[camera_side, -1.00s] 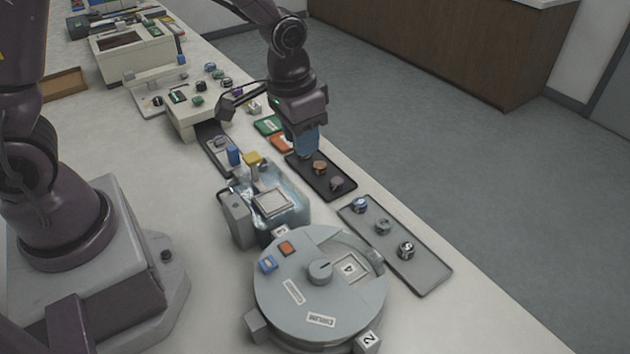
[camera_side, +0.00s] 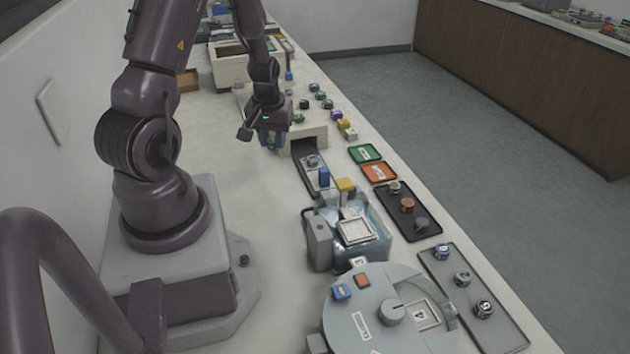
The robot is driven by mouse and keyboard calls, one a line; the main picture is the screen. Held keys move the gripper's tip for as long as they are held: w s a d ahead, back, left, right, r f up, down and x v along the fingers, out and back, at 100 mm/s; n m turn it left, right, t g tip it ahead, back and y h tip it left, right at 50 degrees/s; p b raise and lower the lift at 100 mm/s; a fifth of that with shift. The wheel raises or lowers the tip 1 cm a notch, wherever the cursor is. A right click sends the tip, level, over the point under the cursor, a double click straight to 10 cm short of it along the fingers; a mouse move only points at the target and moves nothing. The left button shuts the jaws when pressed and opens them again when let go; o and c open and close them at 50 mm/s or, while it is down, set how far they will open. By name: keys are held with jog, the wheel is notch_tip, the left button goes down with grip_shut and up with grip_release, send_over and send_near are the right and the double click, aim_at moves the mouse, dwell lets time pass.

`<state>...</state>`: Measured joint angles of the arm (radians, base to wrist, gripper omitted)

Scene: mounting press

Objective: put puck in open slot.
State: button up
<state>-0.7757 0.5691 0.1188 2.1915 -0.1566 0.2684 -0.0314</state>
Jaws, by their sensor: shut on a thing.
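My gripper (camera_side: 272,143) is at the upper middle, over the pale table just left of the cream unit with the dark chute. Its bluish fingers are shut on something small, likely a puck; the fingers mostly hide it. The round grey carousel (camera_side: 375,335) is at the bottom, far from my gripper. Its lid has an open slot (camera_side: 421,315) showing a white square marked 4. The grey tray (camera_side: 470,302) holds three more pucks.
The press (camera_side: 352,245) with a yellow-topped part stands between my gripper and the carousel. A dark chute (camera_side: 305,151) with a puck (camera_side: 312,160) leads towards it. Green (camera_side: 365,153) and orange (camera_side: 379,172) trays lie to the right.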

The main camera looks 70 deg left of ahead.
jog(key=n, duration=0.1)
send_over(273, 173)
notch_tip(273, 173, down, 4)
jog(key=shift+s+d+f, duration=0.1)
jog(key=shift+s+d, duration=0.05)
jog(key=shift+f, duration=2.15)
jog(key=shift+f, duration=0.15)
jog(key=o, duration=0.9)
